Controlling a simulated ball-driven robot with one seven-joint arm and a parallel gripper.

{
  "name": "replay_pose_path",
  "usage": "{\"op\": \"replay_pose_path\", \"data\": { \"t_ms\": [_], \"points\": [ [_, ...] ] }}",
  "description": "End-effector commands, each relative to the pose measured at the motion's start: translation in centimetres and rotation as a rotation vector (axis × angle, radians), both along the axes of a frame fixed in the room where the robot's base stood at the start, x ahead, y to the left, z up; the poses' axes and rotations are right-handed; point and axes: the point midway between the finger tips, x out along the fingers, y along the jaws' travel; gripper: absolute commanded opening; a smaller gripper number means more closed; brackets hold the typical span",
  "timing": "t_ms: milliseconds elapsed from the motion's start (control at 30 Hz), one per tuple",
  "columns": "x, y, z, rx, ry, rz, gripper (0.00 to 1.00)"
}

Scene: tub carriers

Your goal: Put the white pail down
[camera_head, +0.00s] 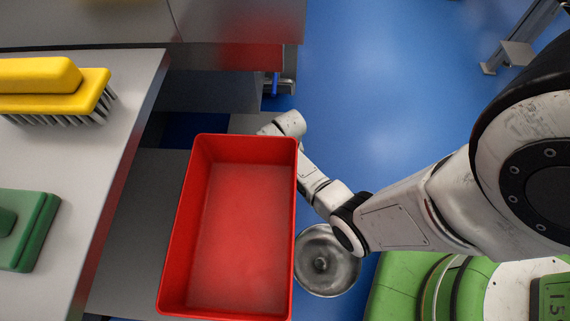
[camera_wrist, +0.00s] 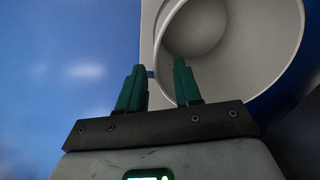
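The white pail (camera_wrist: 281,70) shows in the wrist view at the upper right, its round mouth facing the camera and its inside looking empty. My gripper (camera_wrist: 160,66) has two green fingers standing a little apart. The right fingertip overlaps the left edge of the pail's mouth, and the left fingertip lies beside it against blue and white. White shows between the fingers. I cannot tell whether they touch the pail or what bears it. In the head view my arm reaches behind the red tub; the gripper and the white pail cannot be made out there.
A red tub (camera_head: 190,240) stands in the middle of the head view. A grey table (camera_head: 60,150) at left bears a yellow brush (camera_head: 60,95) and a green one (camera_head: 30,230). A round metal dish (camera_head: 340,268) is right of the tub.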

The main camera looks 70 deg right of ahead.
Motion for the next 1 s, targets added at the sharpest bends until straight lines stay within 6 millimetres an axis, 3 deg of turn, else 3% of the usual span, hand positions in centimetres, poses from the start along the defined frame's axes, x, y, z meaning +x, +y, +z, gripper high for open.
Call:
{"op": "replay_pose_path", "data": {
  "t_ms": [33,233,1000],
  "points": [
    [0.0,0.0,1.1,0.0,0.0,0.001,0.34],
    [-0.1,0.0,2.5,0.0,0.0,0.001,0.34],
    [-0.1,-0.1,2.5,0.001,0.001,0.0,0.34]
  ]
}}
